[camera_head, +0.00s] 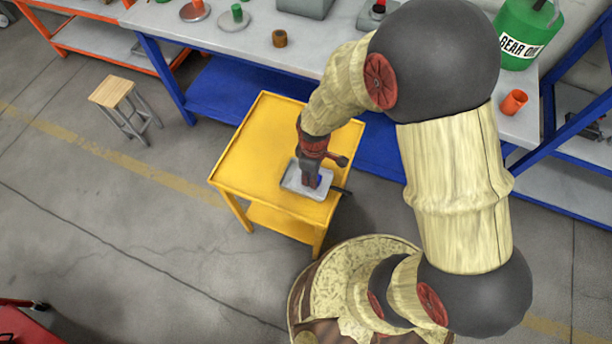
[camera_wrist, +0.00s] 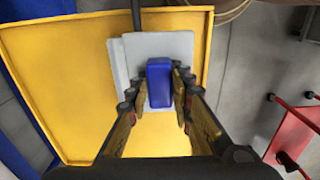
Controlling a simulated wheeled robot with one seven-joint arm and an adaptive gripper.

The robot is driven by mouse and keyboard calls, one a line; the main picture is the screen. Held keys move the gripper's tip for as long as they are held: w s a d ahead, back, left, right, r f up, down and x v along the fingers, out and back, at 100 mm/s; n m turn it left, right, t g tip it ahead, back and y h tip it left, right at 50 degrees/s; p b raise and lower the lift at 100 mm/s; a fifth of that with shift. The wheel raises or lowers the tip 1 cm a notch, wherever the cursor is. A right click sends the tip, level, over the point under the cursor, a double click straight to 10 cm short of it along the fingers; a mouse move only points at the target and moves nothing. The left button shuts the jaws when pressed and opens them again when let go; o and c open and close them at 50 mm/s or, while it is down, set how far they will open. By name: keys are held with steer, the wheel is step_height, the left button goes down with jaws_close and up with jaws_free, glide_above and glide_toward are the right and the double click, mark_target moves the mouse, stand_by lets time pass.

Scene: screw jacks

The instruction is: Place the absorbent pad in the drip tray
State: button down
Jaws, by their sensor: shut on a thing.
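My gripper (camera_head: 312,181) points down over the yellow cart and is shut on an upright blue block (camera_wrist: 160,84), which shows between the fingers in the wrist view. The block appears to be the grip of the absorbent pad (camera_wrist: 160,45), a flat pale grey sheet beneath it. The grey drip tray (camera_head: 291,179) lies on the cart top below my gripper. In the wrist view a second grey edge, apparently the tray (camera_wrist: 117,62), shows left of the pad, so the two overlap but look offset. I cannot tell whether the pad touches the tray. My fingers hide part of both.
The yellow cart (camera_head: 250,150) has bare top to the left of the tray. A workbench (camera_head: 258,42) with blue legs stands behind, holding a green gear oil can (camera_head: 522,32) and an orange cup (camera_head: 513,102). A stool (camera_head: 112,92) stands left on open floor.

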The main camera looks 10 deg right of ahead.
steer(key=w+f, duration=0.1)
steer(key=f, duration=0.1)
steer(key=w+f+b, duration=0.1)
steer(key=w, duration=0.1)
steer(key=w+f, duration=0.1)
steer(key=f, duration=0.1)
steer(key=shift+w+a+f+b, duration=0.3)
steer(key=shift+a+f+b, duration=0.05)
steer(key=shift+a, duration=0.05)
steer(key=shift+w+f+b, duration=0.15)
steer(key=shift+f+b, duration=0.55)
steer(key=shift+f, duration=0.95)
steer(key=shift+f, duration=0.2)
steer(key=c, duration=1.7)
jaws_free()
steer(key=shift+o, duration=0.6)
